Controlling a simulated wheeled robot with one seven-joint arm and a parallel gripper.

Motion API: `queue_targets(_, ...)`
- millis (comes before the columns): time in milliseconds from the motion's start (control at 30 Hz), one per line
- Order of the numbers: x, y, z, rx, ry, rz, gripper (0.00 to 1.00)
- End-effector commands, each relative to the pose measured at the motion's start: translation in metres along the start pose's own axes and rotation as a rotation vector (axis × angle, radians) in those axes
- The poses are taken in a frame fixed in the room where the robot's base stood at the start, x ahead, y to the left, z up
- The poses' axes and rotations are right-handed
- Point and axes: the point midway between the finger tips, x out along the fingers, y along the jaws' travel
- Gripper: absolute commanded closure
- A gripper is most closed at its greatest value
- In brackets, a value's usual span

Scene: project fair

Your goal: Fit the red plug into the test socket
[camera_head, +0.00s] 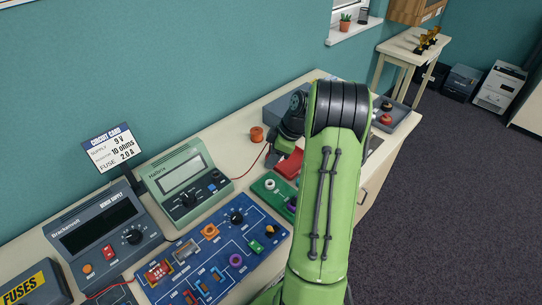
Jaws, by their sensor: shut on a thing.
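My gripper (288,135) is beyond my green arm, low over the far part of the bench, and partly hidden by the arm. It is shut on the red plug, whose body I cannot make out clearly. A thin red lead (256,166) runs from the green meter (182,181) up to the gripper. The blue circuit board (212,253) lies in front with several coloured sockets and parts. A small green board (272,187) with a white ring is partly behind my arm. I cannot tell which fitting is the test socket.
A grey bench supply (104,232), a sign card (112,148) and a fuses box (33,285) stand at the left. An orange spool (257,134) is near the wall. A red block (289,164) lies below my gripper. A grey tray (393,116) is at the bench's far end.

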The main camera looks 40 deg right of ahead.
Motion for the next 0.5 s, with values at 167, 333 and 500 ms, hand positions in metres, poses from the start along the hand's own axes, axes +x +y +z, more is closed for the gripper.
queue_targets(167, 0.007, 0.0, 0.003, -0.004, 0.001, -0.001, 1.0)
queue_targets(333, 0.024, 0.0, 0.01, -0.003, 0.001, 0.0, 1.0)
queue_targets(500, 0.042, 0.0, 0.018, -0.002, 0.001, 0.0, 1.0)
